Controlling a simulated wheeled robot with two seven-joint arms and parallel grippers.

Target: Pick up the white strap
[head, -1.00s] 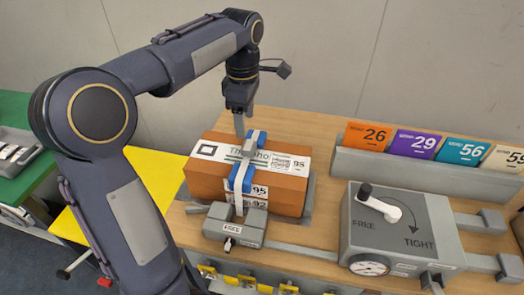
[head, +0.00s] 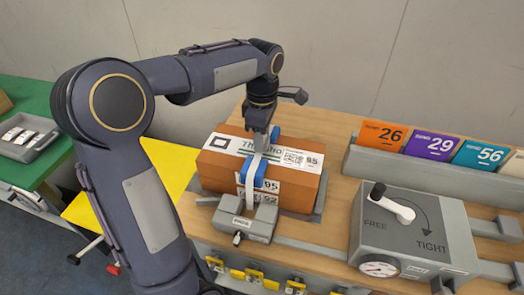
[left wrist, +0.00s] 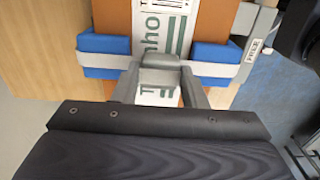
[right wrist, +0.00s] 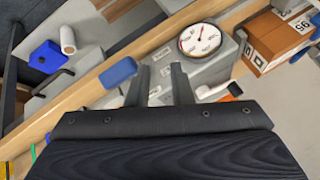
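The white strap (head: 250,187) runs over the orange-brown box (head: 296,192) and down its front to the grey clamp labelled FREE (head: 245,224). Blue pads (head: 274,133) sit between strap and box edges. My left gripper (head: 260,148) points down over the strap's middle. In the left wrist view its fingers (left wrist: 159,82) stand apart on either side of the strap's grey buckle (left wrist: 160,62), with the strap (left wrist: 98,60) stretching to both sides. Finger contact cannot be told. My right gripper (right wrist: 160,72) is open and empty above the bench edge, outside the head view.
A grey tension unit (head: 410,235) with a black-knobbed lever and gauge (head: 379,269) stands right of the box. Numbered cards (head: 432,145) stand in a rack behind it. A green table (head: 60,95) with a grey tray (head: 28,138) is at the left.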

